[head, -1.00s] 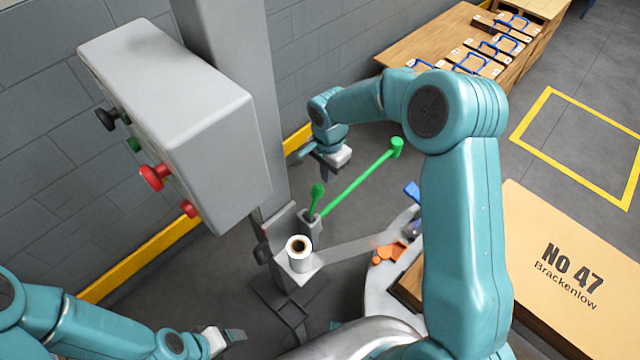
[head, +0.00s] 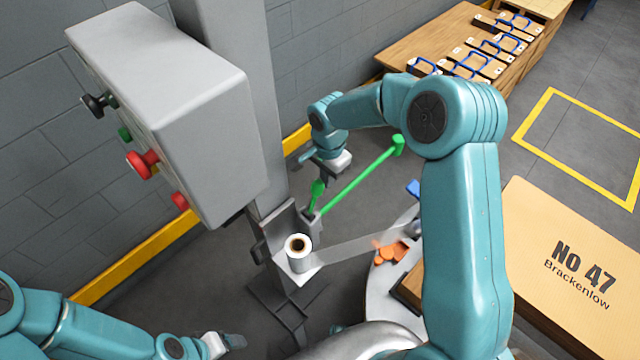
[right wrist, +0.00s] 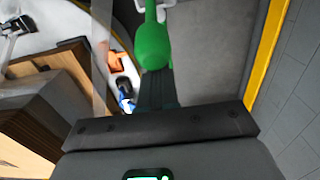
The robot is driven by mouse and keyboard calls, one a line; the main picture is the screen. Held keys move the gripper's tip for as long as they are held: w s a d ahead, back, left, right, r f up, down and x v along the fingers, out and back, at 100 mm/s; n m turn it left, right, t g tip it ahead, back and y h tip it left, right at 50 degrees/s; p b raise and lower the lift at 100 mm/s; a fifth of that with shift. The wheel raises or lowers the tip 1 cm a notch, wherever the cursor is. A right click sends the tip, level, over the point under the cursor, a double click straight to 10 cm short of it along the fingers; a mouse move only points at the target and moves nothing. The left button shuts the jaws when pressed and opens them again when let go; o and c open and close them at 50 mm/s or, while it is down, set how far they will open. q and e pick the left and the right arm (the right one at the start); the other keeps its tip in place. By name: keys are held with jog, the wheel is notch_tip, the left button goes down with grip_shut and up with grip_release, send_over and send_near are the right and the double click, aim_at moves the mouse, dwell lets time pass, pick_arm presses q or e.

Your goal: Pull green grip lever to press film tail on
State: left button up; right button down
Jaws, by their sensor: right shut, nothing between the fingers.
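The green grip lever shows in the head view as a short upright knobbed part (head: 318,190) and a long sloping bar (head: 358,182) with a knob at its upper right end. Both meet at the grey carriage on the column. A white film roll (head: 299,261) stands on the carriage, and a clear film strip (head: 350,250) runs right from it. My right gripper (head: 326,180) is shut and empty, just above the short green knob. In the right wrist view a green part (right wrist: 153,42) lies beyond the fingertips; contact is unclear. My left gripper (head: 234,341) is low at the left, apart from everything.
A grey control box (head: 165,110) with red, green and black knobs hangs on the column (head: 225,50). A round pale table (head: 375,300) holds orange pieces (head: 390,252). A carton (head: 560,250) is at right. Blocks with blue handles (head: 478,62) lie on a far wooden bench.

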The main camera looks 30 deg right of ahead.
aim_at(312, 202)
jog(key=shift+f, duration=0.4)
jog(key=shift+s+a+f+b, duration=0.1)
jog(key=shift+s+a+b, duration=0.3)
jog(key=shift+a, duration=0.55)
jog(key=shift+s+a+f+b, duration=0.1)
jog(key=shift+s+a+b, duration=0.15)
jog(key=shift+a+b, duration=0.5)
jog(key=shift+s+a+b, duration=0.25)
jog(key=shift+s+a, duration=0.1)
jog(key=shift+a, duration=0.8)
jog(key=shift+d, duration=0.15)
jog(key=w+d, duration=0.2)
jog(key=d, duration=0.4)
jog(key=shift+w+d+r+p, duration=0.2)
jog(key=shift+d+r+p, duration=0.1)
jog(key=shift+p, duration=0.1)
